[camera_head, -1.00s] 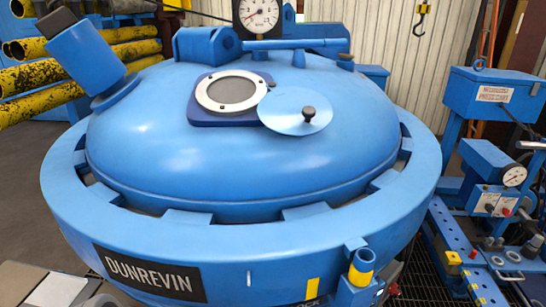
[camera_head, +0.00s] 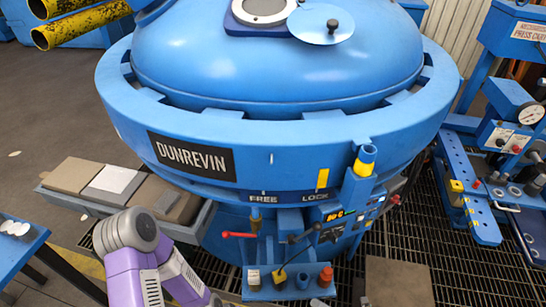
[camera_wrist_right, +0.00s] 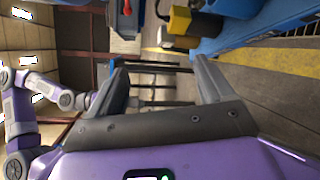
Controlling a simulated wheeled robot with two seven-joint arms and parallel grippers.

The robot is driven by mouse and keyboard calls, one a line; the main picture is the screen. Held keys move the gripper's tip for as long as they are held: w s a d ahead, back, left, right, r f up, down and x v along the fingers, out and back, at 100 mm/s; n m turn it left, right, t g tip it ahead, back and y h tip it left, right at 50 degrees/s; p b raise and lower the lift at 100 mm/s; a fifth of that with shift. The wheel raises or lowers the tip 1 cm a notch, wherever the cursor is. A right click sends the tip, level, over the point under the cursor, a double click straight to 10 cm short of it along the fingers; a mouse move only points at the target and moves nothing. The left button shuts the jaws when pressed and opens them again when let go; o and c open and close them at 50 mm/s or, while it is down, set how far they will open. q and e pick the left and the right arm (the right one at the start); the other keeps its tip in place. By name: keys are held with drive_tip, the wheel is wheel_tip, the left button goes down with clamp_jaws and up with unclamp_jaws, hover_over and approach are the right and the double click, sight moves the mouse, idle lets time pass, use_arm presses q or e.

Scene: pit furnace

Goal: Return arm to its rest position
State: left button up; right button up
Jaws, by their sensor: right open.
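My right gripper (camera_wrist_right: 156,62) shows in the right wrist view, its two dark fingers spread wide with nothing between them. A purple and grey arm of mine (camera_head: 145,255) rises from the bottom edge of the head view, left of centre, in front of the furnace. No gripper fingers can be made out there. Another purple arm link (camera_wrist_right: 25,110) of mine shows at the left of the wrist view. My left gripper is not seen. The blue pit furnace (camera_head: 270,145), with its DUNREVIN plate (camera_head: 190,156), fills the middle of the head view.
A shelf of flat blocks (camera_head: 75,173) juts out left of the furnace, close to my arm. A red-handled lever (camera_head: 240,235) and a control box (camera_head: 290,287) stand at its front. A blue table (camera_head: 15,250) is at lower left, a press cart (camera_head: 500,130) at right.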

drive_tip(key=s+a+n+g+h+p, duration=0.1)
drive_tip(key=s+a+n+g+h, duration=0.35)
drive_tip(key=n, duration=0.95)
drive_tip(key=s+a+n+g+h, duration=0.1)
drive_tip(key=s+n+g+h, duration=0.1)
drive_tip(key=s+n+g, duration=0.8)
drive_tip(key=w+a+r+n+t+h, duration=0.1)
drive_tip(key=w+r+n+t, duration=0.3)
drive_tip(key=w+n, duration=0.4)
drive_tip(key=n+t+h, duration=0.1)
drive_tip(key=n, duration=0.3)
drive_tip(key=shift+n+p, duration=0.3)
drive_tip(key=shift+n, duration=0.1)
